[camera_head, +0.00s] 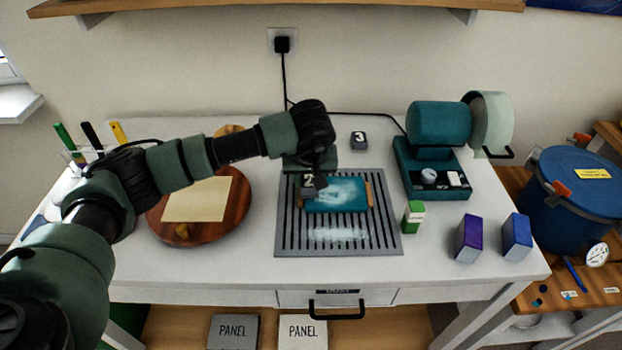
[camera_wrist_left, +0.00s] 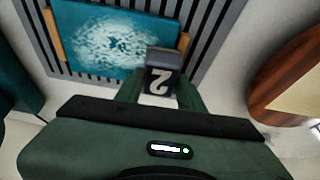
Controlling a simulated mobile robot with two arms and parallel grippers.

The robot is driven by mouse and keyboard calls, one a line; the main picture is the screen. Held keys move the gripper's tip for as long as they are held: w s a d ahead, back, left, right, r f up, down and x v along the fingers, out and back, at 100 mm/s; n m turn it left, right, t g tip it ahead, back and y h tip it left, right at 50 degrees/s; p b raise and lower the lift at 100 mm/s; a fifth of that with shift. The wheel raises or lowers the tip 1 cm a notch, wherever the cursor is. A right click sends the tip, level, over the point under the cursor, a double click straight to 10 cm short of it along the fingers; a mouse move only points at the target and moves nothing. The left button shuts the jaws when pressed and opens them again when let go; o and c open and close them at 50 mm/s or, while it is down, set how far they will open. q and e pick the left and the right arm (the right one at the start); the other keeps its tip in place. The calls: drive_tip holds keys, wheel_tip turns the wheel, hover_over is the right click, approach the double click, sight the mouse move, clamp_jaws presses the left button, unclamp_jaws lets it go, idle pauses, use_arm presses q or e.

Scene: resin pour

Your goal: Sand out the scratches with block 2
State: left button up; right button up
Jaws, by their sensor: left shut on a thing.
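My left gripper (camera_head: 308,180) is shut on a dark grey block marked 2 (camera_head: 308,192). The block also shows between the fingers in the left wrist view (camera_wrist_left: 162,72). It is at the left end of a teal panel (camera_head: 325,207), touching or just above it; I cannot tell which. The panel has a whitish, cloudy patch on its face, also seen in the left wrist view (camera_wrist_left: 112,44). It lies between wooden strips on a slotted grey grate (camera_head: 391,243). Block 3 (camera_head: 359,139) stands behind the grate. My right gripper is not in view.
Left of the grate is a round wooden board (camera_head: 158,228) with a cream sheet (camera_head: 199,199). To the right are a teal machine (camera_head: 430,165), a green-and-white bottle (camera_head: 413,217), a purple box (camera_head: 469,239) and a blue box (camera_head: 516,237). White dust lies on the grate's front.

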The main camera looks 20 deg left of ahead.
use_arm(q)
wheel_tip(320, 180, up, 2)
drive_tip(key=shift+a+r, duration=0.1)
drive_tip(key=shift+r, duration=0.1)
drive_tip(key=shift+w+d+r+p, duration=0.1)
drive_tip(key=shift+d+r+p, duration=0.25)
drive_tip(key=shift+r+p, duration=0.3)
drive_tip(key=shift+r, duration=0.85)
drive_tip(key=shift+a+r+p, duration=0.1)
drive_tip(key=shift+r+p, duration=0.5)
drive_tip(key=shift+r, duration=0.7)
